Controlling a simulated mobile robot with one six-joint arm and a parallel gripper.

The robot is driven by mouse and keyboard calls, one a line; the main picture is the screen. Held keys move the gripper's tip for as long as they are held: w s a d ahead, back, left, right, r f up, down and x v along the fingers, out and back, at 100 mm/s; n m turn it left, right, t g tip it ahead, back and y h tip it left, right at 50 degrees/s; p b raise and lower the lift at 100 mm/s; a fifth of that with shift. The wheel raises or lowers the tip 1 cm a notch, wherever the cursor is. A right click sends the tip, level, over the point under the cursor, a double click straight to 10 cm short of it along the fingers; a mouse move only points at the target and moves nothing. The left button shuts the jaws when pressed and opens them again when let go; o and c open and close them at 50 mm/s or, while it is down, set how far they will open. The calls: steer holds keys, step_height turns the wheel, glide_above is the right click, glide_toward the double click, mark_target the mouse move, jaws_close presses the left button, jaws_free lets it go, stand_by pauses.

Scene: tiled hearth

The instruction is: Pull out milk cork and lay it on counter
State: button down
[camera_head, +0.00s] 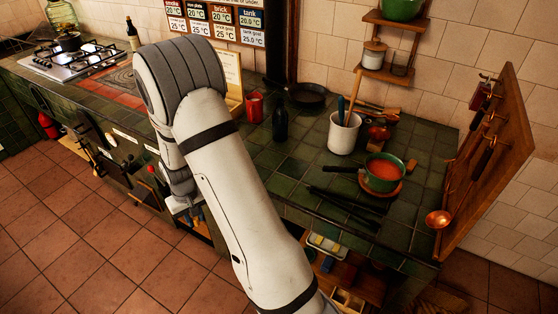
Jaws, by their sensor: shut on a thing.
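My arm (230,180) rises from the bottom of the head view, bends at the top and comes down again behind itself. Its far end shows only in part at the left of the upper link, and I cannot make out my gripper's fingers or anything between them. A dark bottle (280,118) stands upright on the green tiled counter (285,158), right of my arm. Another dark bottle (133,35) stands at the back, near the hob. I cannot tell which vessel holds milk. I see no cork clearly.
A white utensil pot (344,132), a green saucepan (383,173) with red contents, a red mug (254,107) and a black pan (307,95) stand on the counter. Dark tongs-like tools (345,205) lie near the front edge. Bare tiles lie around the dark bottle.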

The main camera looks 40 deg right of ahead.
steer(key=shift+w+d+f, duration=0.15)
steer(key=shift+f, duration=0.05)
steer(key=w+d+f+m+t+b, duration=0.2)
steer(key=w+d+f+t+b, duration=0.15)
steer(key=d+b, duration=0.3)
steer(key=r+m+t+h+b, duration=0.2)
steer(key=m+t+h+b, duration=0.25)
steer(key=b, duration=0.25)
glide_above(276, 178)
steer(key=w+a, duration=0.2)
steer(key=a, duration=0.5)
steer(key=shift+w+a+n+t, duration=0.15)
steer(key=shift+w+n+t, duration=0.05)
steer(key=shift+n+t, duration=0.2)
steer(key=d+r+h, duration=0.1)
steer(key=d, duration=0.1)
steer(key=s+d+m+h+b, duration=0.1)
steer(key=d, duration=0.2)
steer(key=s+d+r+t+h+b, duration=0.1)
steer(key=d, duration=0.1)
steer(key=shift+s+d+r+m, duration=0.2)
steer(key=shift+s+r+m, duration=0.05)
steer(key=shift+r+m, duration=0.1)
steer(key=shift+f+b, duration=0.95)
steer(key=shift+f, duration=1.5)
steer(key=c, duration=1.1)
jaws_free()
steer(key=shift+c, duration=0.2)
